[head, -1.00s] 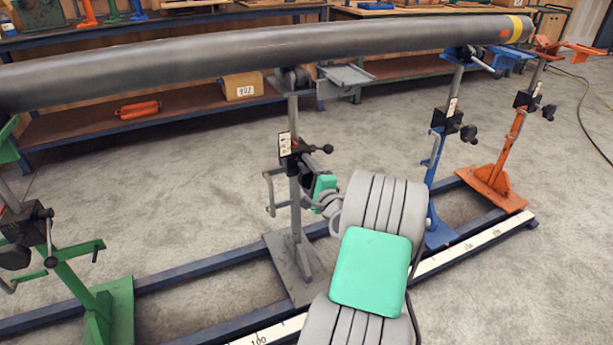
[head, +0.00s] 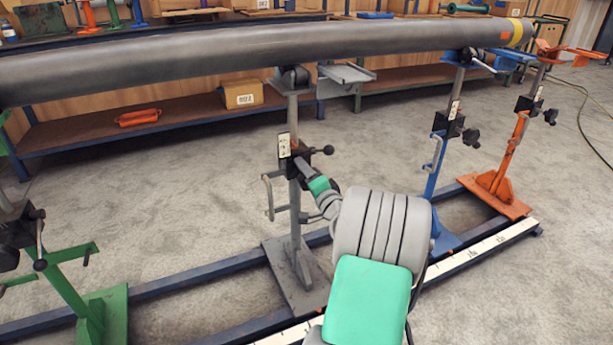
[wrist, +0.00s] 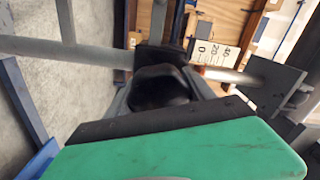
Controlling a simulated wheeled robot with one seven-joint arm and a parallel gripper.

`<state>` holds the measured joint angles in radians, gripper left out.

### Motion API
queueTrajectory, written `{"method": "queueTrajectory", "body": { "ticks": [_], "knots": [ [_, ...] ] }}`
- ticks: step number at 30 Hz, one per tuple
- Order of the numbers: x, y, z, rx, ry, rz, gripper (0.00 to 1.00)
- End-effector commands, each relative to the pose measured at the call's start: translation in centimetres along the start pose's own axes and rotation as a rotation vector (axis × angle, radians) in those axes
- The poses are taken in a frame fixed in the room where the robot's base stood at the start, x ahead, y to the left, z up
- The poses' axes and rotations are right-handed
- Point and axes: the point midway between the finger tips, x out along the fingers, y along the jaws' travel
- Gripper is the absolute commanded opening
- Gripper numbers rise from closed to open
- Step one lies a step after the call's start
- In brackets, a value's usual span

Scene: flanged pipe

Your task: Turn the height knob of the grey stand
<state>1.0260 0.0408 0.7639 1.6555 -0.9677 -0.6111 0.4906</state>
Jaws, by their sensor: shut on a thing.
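The grey stand (head: 294,215) stands on the rail, its roller head under the long pipe (head: 200,68). A black clamp block with a ball-ended lever (head: 327,150) sits on its post. My gripper (head: 306,170) reaches the block from the lower right. In the wrist view, the black height knob (wrist: 163,88) lies between the fingers of my gripper (wrist: 165,95), which is shut on it. In the head view the knob is mostly hidden by my gripper.
A green stand (head: 75,285) is at left; a blue stand (head: 434,185) and an orange stand (head: 500,180) are at right. The pipe runs overhead across them. Shelves (head: 150,110) stand behind. The floor between is clear.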

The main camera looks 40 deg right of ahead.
Motion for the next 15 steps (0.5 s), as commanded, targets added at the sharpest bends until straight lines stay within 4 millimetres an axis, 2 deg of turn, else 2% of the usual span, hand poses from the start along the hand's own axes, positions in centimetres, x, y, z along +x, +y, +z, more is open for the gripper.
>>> {"method": "queueTrajectory", "body": {
  "ticks": [11,12,15],
  "knots": [
    [-0.03,0.09,-0.01,-0.002,0.000,0.002,0.22],
    [-0.03,0.09,-0.01,-0.002,0.000,0.002,0.65],
    [-0.02,0.08,-0.01,-0.002,0.000,0.002,0.73]
  ]
}}
